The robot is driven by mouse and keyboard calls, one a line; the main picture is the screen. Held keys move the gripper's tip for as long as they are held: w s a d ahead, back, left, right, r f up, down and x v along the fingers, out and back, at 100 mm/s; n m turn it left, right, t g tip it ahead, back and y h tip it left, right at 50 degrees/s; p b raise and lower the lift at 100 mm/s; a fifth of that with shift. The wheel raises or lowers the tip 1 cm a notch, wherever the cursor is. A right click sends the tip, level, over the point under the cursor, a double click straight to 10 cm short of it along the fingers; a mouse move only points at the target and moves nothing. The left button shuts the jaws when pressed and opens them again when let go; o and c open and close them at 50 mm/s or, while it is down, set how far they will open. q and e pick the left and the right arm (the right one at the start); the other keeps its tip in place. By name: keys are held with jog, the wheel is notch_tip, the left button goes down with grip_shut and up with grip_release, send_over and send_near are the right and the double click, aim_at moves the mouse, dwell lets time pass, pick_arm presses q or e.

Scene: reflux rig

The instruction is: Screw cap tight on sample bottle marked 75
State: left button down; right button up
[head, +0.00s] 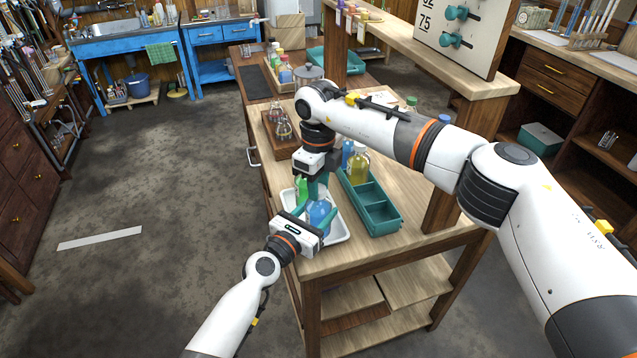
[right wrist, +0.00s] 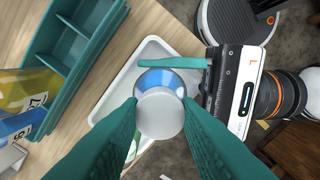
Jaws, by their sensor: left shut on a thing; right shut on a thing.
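A blue sample bottle (head: 319,214) stands upright over the white tray (head: 342,234); its marking is not visible to me. My left gripper (head: 310,214) is shut on the bottle from the near left side; one teal finger also shows across the bottle (right wrist: 160,80) in the right wrist view. My right gripper (head: 318,186) points down from above. In the right wrist view its fingers (right wrist: 160,112) are shut on a pale grey cap (right wrist: 160,114), directly above the bottle. How far the cap is threaded cannot be seen.
A green bottle (head: 302,188) is just behind the blue one. A teal divided crate (head: 381,212) stands to the right, with a yellow bottle (head: 359,168) and a blue one at its far end. A wooden rack (head: 275,142) with glass flasks is farther back. A sign (head: 462,35) reads 75.

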jog(key=m, duration=0.4)
jog(key=shift+m, duration=0.4)
jog(key=m, duration=0.4)
jog(key=shift+m, duration=0.3)
jog(key=m, duration=0.4)
jog(key=shift+m, duration=0.3)
jog(key=m, duration=0.6)
jog(key=o, duration=1.1)
jog(key=shift+r, duration=2.25)
jog(key=shift+c, duration=0.4)
